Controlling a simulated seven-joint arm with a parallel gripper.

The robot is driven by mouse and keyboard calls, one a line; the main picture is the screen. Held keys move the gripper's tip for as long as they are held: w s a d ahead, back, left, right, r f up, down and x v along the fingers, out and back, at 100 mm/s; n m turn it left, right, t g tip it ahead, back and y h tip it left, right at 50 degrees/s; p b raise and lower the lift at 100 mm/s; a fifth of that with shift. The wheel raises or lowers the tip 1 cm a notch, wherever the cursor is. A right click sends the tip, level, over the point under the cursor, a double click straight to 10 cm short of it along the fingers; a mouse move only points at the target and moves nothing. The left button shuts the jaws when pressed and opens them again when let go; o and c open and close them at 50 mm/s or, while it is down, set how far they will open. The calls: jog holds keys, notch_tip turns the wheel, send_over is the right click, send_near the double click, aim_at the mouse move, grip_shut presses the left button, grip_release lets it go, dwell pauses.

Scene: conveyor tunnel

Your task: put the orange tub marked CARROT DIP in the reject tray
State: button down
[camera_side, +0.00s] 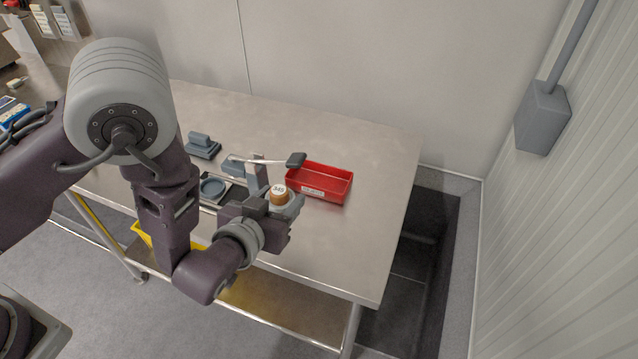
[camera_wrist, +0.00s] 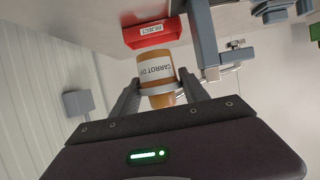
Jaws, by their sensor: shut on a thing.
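The orange tub (camera_wrist: 153,72) has a white label reading CARROT DIP in the wrist view. In the side view the orange tub (camera_side: 279,197) shows its pale lid at the front of the red tray. My gripper (camera_wrist: 160,85) is shut on the tub, with a finger on either side of it. The red reject tray (camera_side: 335,189) sits on the steel table, just behind and right of my gripper (camera_side: 279,200). Its REJECT label also shows on the red tray (camera_wrist: 152,38) in the wrist view. The side view does not show the tub's height over the table clearly.
A grey post with a dark-ended arm (camera_side: 296,160) stands close left of the tray. Grey fixtures (camera_side: 202,146) stand farther left. The steel table (camera_side: 372,150) is bare right of the tray, up to its right edge.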

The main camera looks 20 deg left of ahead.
jog(key=w+f, duration=0.1)
jog(key=f, duration=0.4)
jog(key=w+f, duration=0.1)
jog(key=f, duration=0.1)
jog(key=shift+w+f, duration=0.15)
jog(key=shift+w, duration=0.15)
send_over(324, 166)
jog(key=s, duration=0.5)
jog(key=shift+w, duration=0.2)
jog(key=shift+w+f, duration=0.25)
jog(key=shift+f, duration=0.65)
jog(key=shift+w+f, duration=0.2)
jog(key=shift+f, duration=0.65)
jog(key=shift+f, duration=0.1)
jog(key=c, duration=0.6)
grip_release()
jog(key=shift+o, duration=0.2)
